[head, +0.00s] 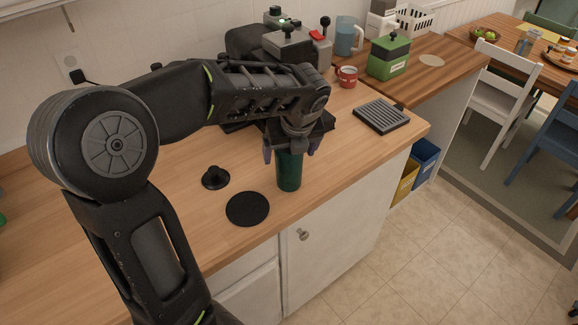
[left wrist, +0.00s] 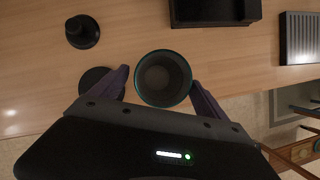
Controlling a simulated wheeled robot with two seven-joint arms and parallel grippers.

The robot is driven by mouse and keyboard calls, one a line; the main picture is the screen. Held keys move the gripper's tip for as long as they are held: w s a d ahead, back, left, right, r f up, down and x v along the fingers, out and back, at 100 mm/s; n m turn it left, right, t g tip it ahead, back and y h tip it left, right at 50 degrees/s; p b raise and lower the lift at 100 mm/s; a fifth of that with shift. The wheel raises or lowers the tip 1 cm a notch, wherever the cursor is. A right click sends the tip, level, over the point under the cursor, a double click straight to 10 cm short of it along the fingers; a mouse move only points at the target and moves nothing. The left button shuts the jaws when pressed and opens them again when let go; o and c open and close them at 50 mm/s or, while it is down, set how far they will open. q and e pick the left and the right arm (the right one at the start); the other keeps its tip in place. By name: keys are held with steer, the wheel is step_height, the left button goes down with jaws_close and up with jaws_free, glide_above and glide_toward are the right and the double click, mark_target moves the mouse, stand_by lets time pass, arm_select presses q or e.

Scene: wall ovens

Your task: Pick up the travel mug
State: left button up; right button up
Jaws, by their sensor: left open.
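The travel mug (head: 289,172) is dark green and stands upright near the front edge of the wooden counter. In the left wrist view I look down into its open, dark top (left wrist: 163,79). My left gripper (head: 290,150) is directly above the mug, pointing down. Its two purple-grey fingers are open, one on each side of the mug's rim, as the left wrist view (left wrist: 158,82) also shows. I cannot tell whether a finger touches the mug. The gripper and wrist hide the mug's top in the head view. My right gripper is not in view.
A black tamper-like object (head: 215,178) and a flat black disc (head: 247,209) lie left of the mug. A drip tray (head: 381,117) lies to the right. A dark machine, a red mug (head: 347,77) and a green box (head: 388,57) stand farther back. The counter's front edge is close.

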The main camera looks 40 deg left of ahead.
arm_select(q)
steer(key=p+x, duration=0.1)
steer(key=x, duration=0.4)
steer(key=shift+w+f, duration=0.1)
stand_by(0.3)
steer(key=shift+c, duration=0.3)
steer(key=c, duration=1.7)
step_height(320, 180, up, 10)
steer(key=shift+b, duration=0.3)
